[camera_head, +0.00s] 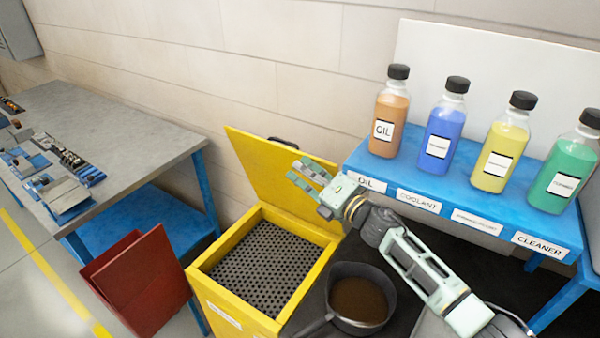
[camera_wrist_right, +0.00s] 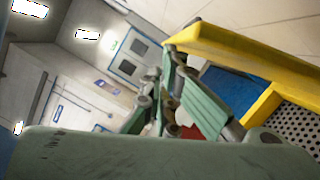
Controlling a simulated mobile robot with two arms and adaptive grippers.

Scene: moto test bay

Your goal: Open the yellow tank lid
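The yellow tank (camera_head: 208,259) stands at the lower middle of the head view, with a dark perforated grate (camera_head: 262,262) inside. Its yellow lid (camera_head: 262,168) is raised, tilted up at the back of the tank, with a small dark handle at its top edge. My right gripper (camera_head: 305,175) is beside the lid's right part, above the tank opening, with its fingers apart and nothing seen between them. The lid (camera_wrist_right: 235,52) runs close to the fingertips in the right wrist view; whether they touch is unclear. My left gripper is not in view.
A dark pan (camera_head: 390,312) with brown liquid sits right of the tank. A blue shelf (camera_head: 375,160) with several labelled bottles is behind it. A red folded panel (camera_head: 140,285) stands left of the tank. A grey workbench (camera_head: 120,125) with parts is further left.

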